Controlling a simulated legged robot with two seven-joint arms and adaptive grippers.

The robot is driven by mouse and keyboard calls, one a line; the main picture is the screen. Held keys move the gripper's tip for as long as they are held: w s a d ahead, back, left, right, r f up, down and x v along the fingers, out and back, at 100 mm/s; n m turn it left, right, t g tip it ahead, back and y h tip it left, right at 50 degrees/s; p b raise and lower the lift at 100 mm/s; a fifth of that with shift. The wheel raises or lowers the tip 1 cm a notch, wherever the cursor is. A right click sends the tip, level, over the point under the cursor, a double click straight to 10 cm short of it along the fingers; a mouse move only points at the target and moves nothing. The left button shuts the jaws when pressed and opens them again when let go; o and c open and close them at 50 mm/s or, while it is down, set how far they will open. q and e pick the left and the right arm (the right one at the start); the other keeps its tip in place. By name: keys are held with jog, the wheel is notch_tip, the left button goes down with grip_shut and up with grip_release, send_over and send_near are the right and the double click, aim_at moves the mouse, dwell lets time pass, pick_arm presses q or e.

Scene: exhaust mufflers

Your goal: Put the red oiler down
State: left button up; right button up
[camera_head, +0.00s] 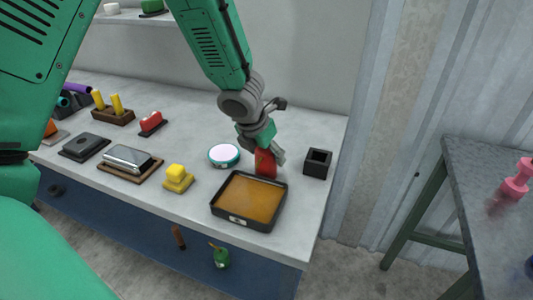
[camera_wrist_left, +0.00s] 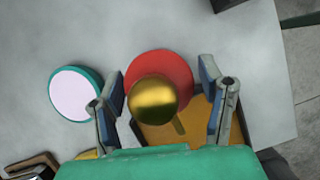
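My left gripper (camera_head: 268,148) is over the oiler from above. Its two fingers (camera_wrist_left: 167,100) stand wide on both sides of the dome, with narrow gaps showing, so it looks open. The oiler's base seems to be at the bench top, but its contact is partly hidden. My right gripper is in no view.
A black square holder (camera_head: 317,163) stands to the right of the oiler, and a white round dish with a green rim (camera_head: 224,155) to the left. A yellow block (camera_head: 177,178) and several other items fill the bench's left side. The bench's right edge is close.

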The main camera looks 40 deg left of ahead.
pick_arm(q)
jog(key=shift+r, duration=0.1)
jog(key=shift+r+p, duration=0.3)
jog(key=shift+r, duration=0.05)
jog(key=p+v, duration=0.6)
jog(key=v, duration=0.5)
jog(key=shift+s+r, duration=0.15)
jog(key=shift+r, duration=0.05)
